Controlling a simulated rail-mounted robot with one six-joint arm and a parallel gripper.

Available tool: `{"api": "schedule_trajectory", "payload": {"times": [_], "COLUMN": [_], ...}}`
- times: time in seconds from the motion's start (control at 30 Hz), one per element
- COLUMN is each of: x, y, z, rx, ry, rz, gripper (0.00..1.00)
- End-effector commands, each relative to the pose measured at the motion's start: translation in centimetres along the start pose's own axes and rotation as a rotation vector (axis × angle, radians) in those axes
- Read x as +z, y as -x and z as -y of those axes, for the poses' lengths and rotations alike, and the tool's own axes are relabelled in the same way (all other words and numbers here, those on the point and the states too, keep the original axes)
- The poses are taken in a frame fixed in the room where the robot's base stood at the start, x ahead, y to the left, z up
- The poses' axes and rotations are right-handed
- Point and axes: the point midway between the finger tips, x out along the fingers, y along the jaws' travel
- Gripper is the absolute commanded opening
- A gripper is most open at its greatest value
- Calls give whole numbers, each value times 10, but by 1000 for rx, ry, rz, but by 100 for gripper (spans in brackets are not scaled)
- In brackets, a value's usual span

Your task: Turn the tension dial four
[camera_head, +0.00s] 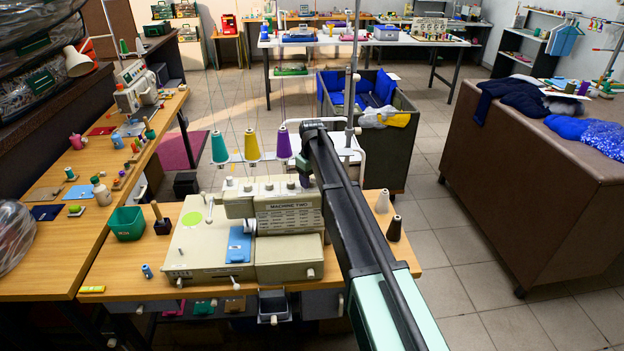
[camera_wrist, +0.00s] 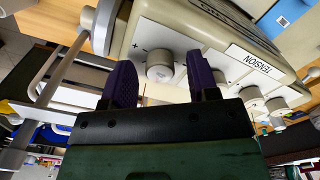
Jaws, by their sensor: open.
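The cream sewing machine labelled MACHINE TWO (camera_head: 290,218) stands on the near wooden table. In the wrist view its panel carries a TENSION label (camera_wrist: 252,59) and a row of round pale dials. The end dial (camera_wrist: 160,66), with a plus mark beside it, lies between and just beyond the purple fingertips of my gripper (camera_wrist: 163,82). My gripper is open, one finger on each side of this dial; I cannot tell whether either touches it. The dial's number is not readable. Other dials (camera_wrist: 251,94) sit to the right.
Teal, yellow (camera_head: 252,146) and purple thread cones stand behind the machine. A thread-stand pole (camera_head: 352,80) rises behind my arm.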

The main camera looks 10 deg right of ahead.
Motion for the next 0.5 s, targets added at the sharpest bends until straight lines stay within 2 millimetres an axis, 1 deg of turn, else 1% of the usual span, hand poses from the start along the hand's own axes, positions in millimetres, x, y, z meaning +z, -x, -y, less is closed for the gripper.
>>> {"api": "schedule_trajectory", "payload": {"times": [0.13, 0.23, 0.37, 0.5], "x": [0, 0, 0, 0], "y": [4, 16, 45, 82], "z": [0, 0, 0, 0], "rx": [0, 0, 0, 0], "ry": [0, 0, 0, 0], "rz": [0, 0, 0, 0], "gripper": [54, 54, 54, 54]}}
